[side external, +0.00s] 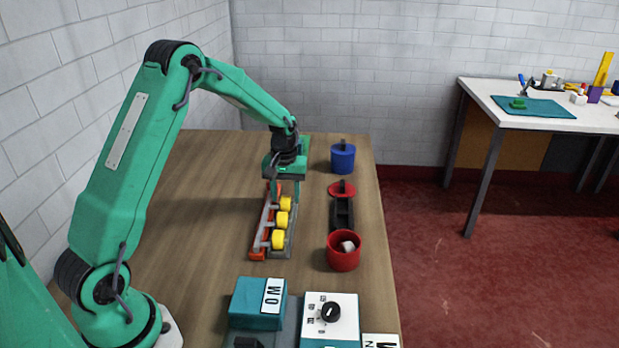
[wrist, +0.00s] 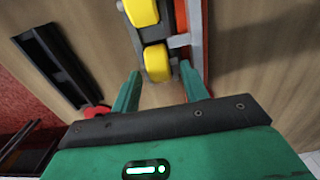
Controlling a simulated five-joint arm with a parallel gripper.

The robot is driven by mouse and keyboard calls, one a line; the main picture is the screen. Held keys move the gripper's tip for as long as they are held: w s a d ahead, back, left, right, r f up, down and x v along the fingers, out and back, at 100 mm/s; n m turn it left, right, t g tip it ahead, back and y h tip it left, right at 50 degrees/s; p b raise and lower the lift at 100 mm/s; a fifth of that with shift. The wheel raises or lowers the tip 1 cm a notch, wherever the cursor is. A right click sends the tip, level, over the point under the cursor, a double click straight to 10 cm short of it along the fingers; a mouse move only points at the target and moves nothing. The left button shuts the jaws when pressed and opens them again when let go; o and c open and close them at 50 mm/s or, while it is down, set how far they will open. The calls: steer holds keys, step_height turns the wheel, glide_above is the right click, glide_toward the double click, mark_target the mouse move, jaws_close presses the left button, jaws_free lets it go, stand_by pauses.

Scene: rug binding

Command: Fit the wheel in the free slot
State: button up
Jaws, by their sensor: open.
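Several yellow wheels sit in a row in an orange and grey rack (side external: 259,232). In the side view one is at the near end (side external: 277,240), one in the middle (side external: 282,218) and one farther back (side external: 285,204). My gripper (side external: 285,194) is open, pointing down over the rack's far part. In the wrist view, my open fingers (wrist: 160,74) stand on either side of the rack line, with a yellow wheel (wrist: 157,62) between or just beyond their tips; contact cannot be told. Another wheel (wrist: 140,12) shows beyond it. I cannot make out the free slot; my gripper hides the rack's far end.
Right of the rack stand a blue lidded pot (side external: 343,158), a red lid (side external: 341,189), a black holder (side external: 342,214) and a red pot (side external: 343,255) with a pale piece inside. Teal boxes (side external: 257,305) and a dial box (side external: 329,320) are in front. Bare wood lies left.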

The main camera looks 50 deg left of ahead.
mark_target(286, 197)
step_height(286, 197, up, 12)
stand_by(0.7)
steer(key=shift+r, duration=0.2)
stand_by(0.3)
steer(key=s+d+r+m+t, duration=0.3)
steer(key=s+d+r+m, duration=0.2)
steer(key=s+d+r, duration=0.6)
steer(key=s+d+f+m+t, duration=0.2)
steer(key=s+d+m, duration=0.2)
steer(key=s, duration=1)
steer(key=shift+s+d+t, duration=0.15)
steer(key=shift+s+t, duration=0.05)
steer(key=shift+t, duration=0.1)
